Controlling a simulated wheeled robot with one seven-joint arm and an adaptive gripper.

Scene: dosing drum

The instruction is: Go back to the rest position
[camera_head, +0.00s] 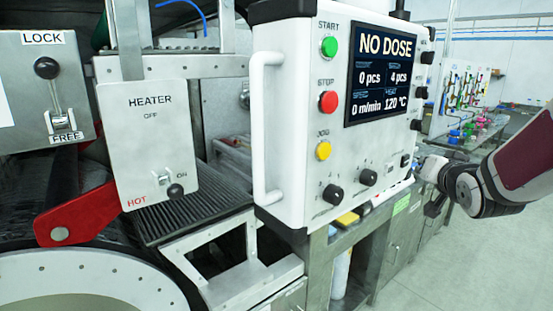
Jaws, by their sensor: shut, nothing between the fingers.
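My arm reaches in from the right edge. My gripper (434,206) is small and partly hidden at its end, low beside the right side of the white control panel (285,130). It looks shut and holds nothing that I can see. I cannot tell whether it touches the panel. The panel's screen (384,70) reads NO DOSE, 0 m/min and 120 °C. Green START (329,47), red STOP (327,102) and yellow JOG (323,151) buttons run down its face.
A HEATER plate (150,130) has its black knob by ON. A LOCK/FREE lever (46,68) stands with its knob up near LOCK. A red arm (75,215) and a ribbed belt (195,213) lie below. Floor (470,265) at the lower right is clear.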

